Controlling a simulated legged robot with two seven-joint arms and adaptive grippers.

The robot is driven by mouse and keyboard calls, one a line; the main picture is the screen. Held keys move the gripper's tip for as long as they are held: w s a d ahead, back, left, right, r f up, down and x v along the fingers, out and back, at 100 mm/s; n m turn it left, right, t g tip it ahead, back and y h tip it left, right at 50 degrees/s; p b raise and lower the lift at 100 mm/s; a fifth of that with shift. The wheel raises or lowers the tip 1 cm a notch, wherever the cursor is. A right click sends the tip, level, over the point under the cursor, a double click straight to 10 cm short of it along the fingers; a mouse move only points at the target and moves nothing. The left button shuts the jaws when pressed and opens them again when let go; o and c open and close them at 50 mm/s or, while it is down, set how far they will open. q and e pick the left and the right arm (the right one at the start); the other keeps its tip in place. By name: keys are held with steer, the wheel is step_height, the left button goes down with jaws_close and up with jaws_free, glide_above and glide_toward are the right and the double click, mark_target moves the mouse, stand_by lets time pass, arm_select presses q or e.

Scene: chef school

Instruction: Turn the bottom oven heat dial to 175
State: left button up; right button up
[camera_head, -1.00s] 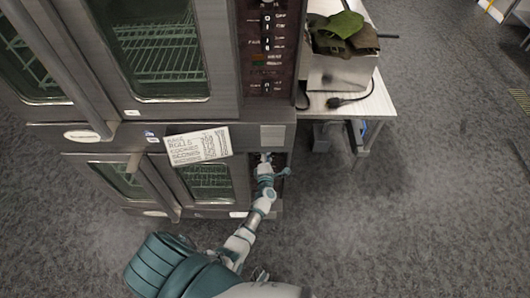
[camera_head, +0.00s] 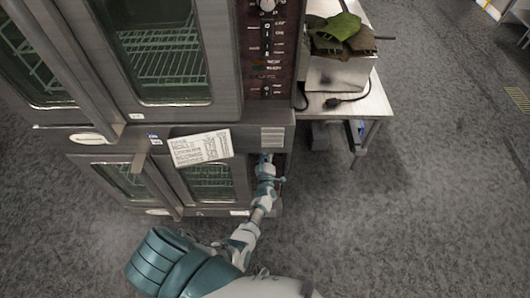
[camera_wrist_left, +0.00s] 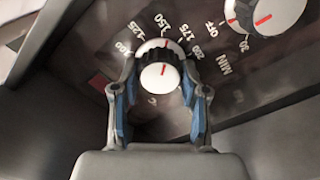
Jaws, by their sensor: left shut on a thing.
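The bottom oven heat dial (camera_wrist_left: 160,76) is a white and black knob with red marks, seen in the left wrist view. Around it are the numbers 100, 125, 150, 175 and 200. Its red mark points up, between 150 and 175 and nearer 150. My left gripper (camera_wrist_left: 160,92) is shut on the dial, with one blue-padded finger on each side. In the head view my left gripper (camera_head: 266,164) is at the lower oven's control panel and hides the dial there. My right gripper is not in view.
A second knob (camera_wrist_left: 264,14), marked OFF, 30 and MIN, sits at the upper right in the wrist view. A paper sign (camera_head: 201,148) hangs on the oven front. A side table (camera_head: 375,105) holds a metal container (camera_head: 338,76). Open floor lies to the right.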

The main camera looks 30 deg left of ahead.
arm_select(q)
steer(key=shift+s+d+f+m+p, duration=0.1)
steer(key=shift+m+p, duration=0.05)
steer(key=shift+m, duration=0.6)
steer(key=shift+w+d+f+m+p, duration=0.1)
steer(key=shift+d+f+m, duration=0.05)
steer(key=shift+m, duration=0.65)
steer(key=shift+s+d+f+m+p, duration=0.1)
steer(key=shift+m+p, duration=0.05)
steer(key=shift+m, duration=0.6)
steer(key=shift+f, duration=0.1)
steer(key=o, duration=1.1)
steer(key=shift+o, duration=0.2)
steer(key=shift+a, duration=0.1)
steer(key=shift+r, duration=0.2)
steer(key=v, duration=1.2)
steer(key=shift+f, duration=0.15)
